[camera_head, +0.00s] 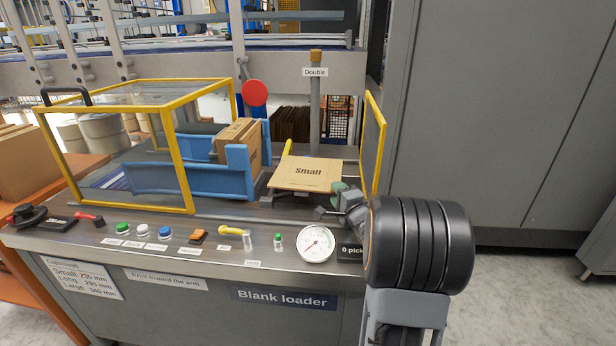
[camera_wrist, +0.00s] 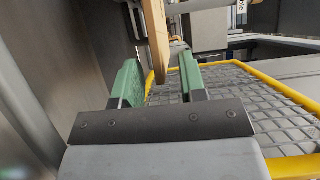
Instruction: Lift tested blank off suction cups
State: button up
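The flat cardboard blank (camera_head: 306,186), printed "small", lies nearly level on a support at the right of the loader top. The suction cups are hidden under it. My gripper (camera_head: 338,200) is at the blank's near right corner. In the wrist view my gripper (camera_wrist: 158,82) is open, with its two green fingers apart.
A yellow-framed guard panel (camera_head: 374,145) stands just right of the blank. Blue guides (camera_head: 240,170) with a brown carton (camera_head: 236,140) are to its left. The control panel in front has buttons, a yellow-handled valve (camera_head: 234,230) and a round gauge (camera_head: 316,243).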

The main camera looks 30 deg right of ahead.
jog(key=shift+w, duration=1.05)
jog(key=shift+c, duration=0.4)
grip_shut()
